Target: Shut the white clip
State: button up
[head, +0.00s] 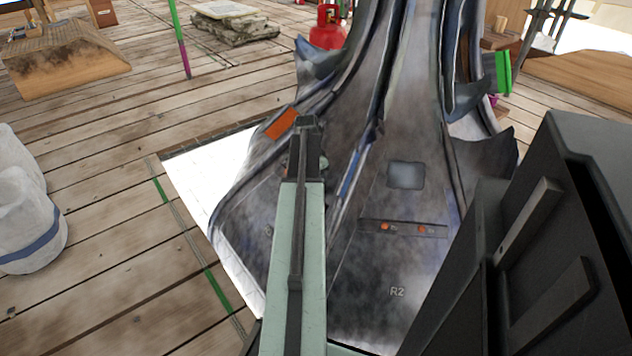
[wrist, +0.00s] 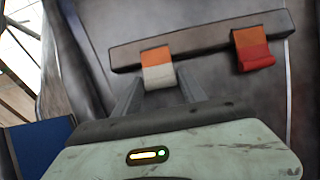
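The white clip (wrist: 159,76) hangs from the left part of a brown-grey rail (wrist: 205,40) in the wrist view, with an orange patch above its white tab. The tab stands out from the rail towards me. My gripper (wrist: 160,85) is open, its two grey fingers on either side of the white tab. I cannot tell whether they touch it. In the head view I cannot make out the gripper or surely pick out the white clip; my pale green arm covers part of the grey spire.
A red clip (wrist: 254,57) with an orange top is on the same rail, right of the white one. In the head view, a strip with small orange parts (head: 402,229) sits above the mark R2. A red gas bottle (head: 327,30) stands behind; planks at left are mostly clear.

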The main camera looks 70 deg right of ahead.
jog(key=shift+o, duration=0.6)
notch_tip(320, 180, up, 8)
jog(key=a+p, duration=0.1)
jog(key=p, duration=0.6)
jog(key=shift+w+p, duration=0.35)
jog(key=shift+p, duration=0.05)
jog(key=shift+f, duration=0.15)
